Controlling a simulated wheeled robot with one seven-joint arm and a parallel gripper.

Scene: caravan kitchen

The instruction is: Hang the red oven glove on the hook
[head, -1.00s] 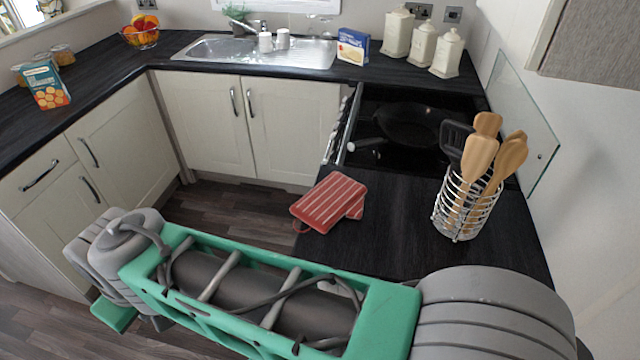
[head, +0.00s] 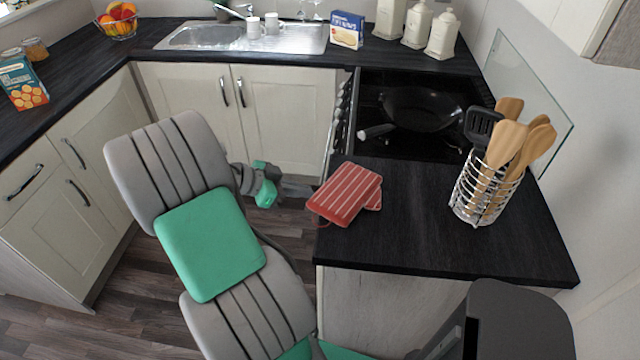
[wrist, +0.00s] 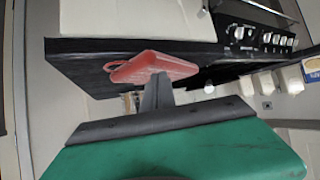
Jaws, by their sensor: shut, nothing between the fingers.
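The red oven glove (head: 345,192) with pale stripes lies flat on the dark worktop, at its left edge beside the hob. A thin hanging loop shows at its left end in the wrist view (wrist: 150,66). My gripper (head: 264,185) is left of the glove in the head view, out over the floor, apart from the glove and partly hidden by my arm. In the wrist view the dark fingers (wrist: 158,90) are together and empty, overlapping the glove in the picture. I cannot make out a hook in either view.
A wire utensil holder (head: 485,190) with wooden spoons stands on the worktop to the right of the glove. A pan (head: 415,108) is on the hob behind it. The worktop in front of the glove is clear. White cupboards (head: 285,115) stand beyond my arm.

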